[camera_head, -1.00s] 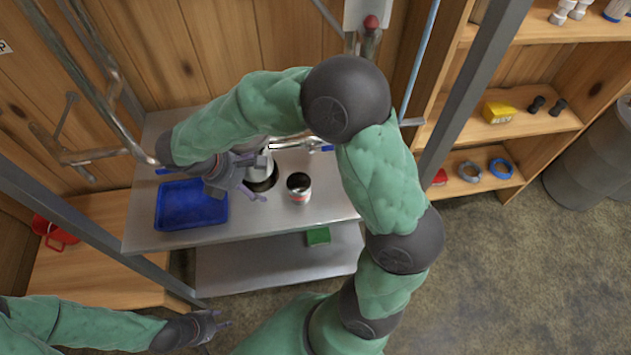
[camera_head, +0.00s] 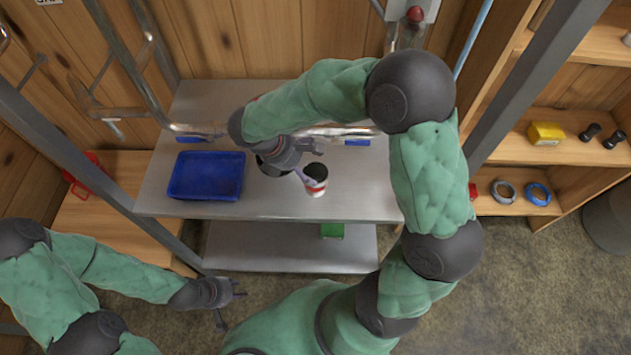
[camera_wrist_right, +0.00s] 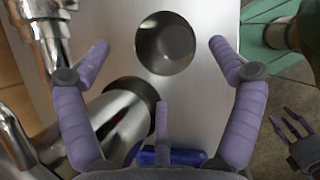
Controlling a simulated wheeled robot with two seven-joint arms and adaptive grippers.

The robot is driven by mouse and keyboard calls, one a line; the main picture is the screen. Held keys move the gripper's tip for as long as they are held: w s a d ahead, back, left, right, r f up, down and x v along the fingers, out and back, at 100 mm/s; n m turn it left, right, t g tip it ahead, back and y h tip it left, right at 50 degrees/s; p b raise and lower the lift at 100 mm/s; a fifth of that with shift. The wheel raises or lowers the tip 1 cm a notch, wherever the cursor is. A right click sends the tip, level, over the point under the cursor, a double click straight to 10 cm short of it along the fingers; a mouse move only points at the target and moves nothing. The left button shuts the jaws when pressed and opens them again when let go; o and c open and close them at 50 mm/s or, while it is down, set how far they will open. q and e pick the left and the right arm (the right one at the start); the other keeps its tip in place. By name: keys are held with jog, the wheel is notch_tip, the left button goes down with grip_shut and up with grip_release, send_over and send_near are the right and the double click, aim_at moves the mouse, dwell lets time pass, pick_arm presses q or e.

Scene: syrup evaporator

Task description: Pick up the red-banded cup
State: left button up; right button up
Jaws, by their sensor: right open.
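The red-banded cup (camera_head: 316,188) stands upright on the steel table, white with a red band and a dark open mouth. In the right wrist view I look down into the mouth of the cup (camera_wrist_right: 165,43), which lies between the fingertips. My right gripper (camera_head: 309,164) is open and empty, just beside and above the cup's rim; contact cannot be told. It also shows in the right wrist view (camera_wrist_right: 160,45). My left gripper (camera_head: 229,307) is open and empty, low at the left, away from the table.
The steel table (camera_head: 365,205) has a blue tray (camera_head: 207,176) left of the cup. A steel cylinder (camera_wrist_right: 120,115) lies close to the cup in the wrist view. Metal pipes run behind. A green object (camera_head: 332,230) is on the lower shelf. The table right of the cup is clear.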

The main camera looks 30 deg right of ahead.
aim_at(313, 173)
jog(key=x, duration=0.1)
jog(key=b+x, duration=0.1)
jog(key=x, duration=0.3)
jog(key=shift+s+a+f+b, duration=0.1)
jog(key=shift+s+a+b, duration=0.1)
jog(key=shift+s+b, duration=0.15)
jog(key=c, duration=1.4)
